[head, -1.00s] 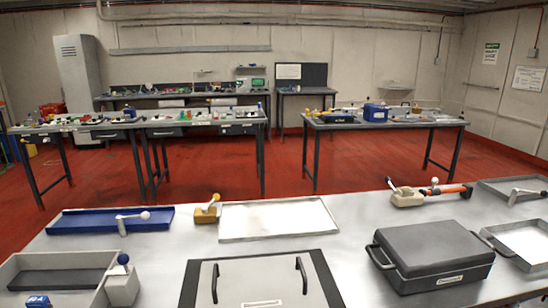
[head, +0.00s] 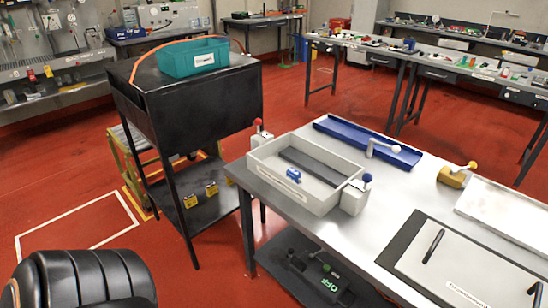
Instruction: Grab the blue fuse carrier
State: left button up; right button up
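The blue fuse carrier (head: 293,174) is a small blue piece with a pale mark. It lies inside a light grey tray (head: 318,207) at the near left corner of the metal workbench (head: 385,210). A dark strip (head: 312,166) lies in the same tray, just behind the carrier. Nothing covers the carrier from above. Neither of my grippers is in view.
A grey block with a blue knob (head: 354,194) stands at the tray's right end, and a red-knobbed one (head: 258,136) at its back left. A blue channel (head: 345,134) lies behind. A black cart (head: 205,105) carrying a teal bin (head: 193,58) stands left of the bench.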

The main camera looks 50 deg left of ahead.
aim_at(292, 174)
jog(key=u, duration=1.35)
jog(key=i+j, duration=0.25)
jog(key=i+z, duration=0.05)
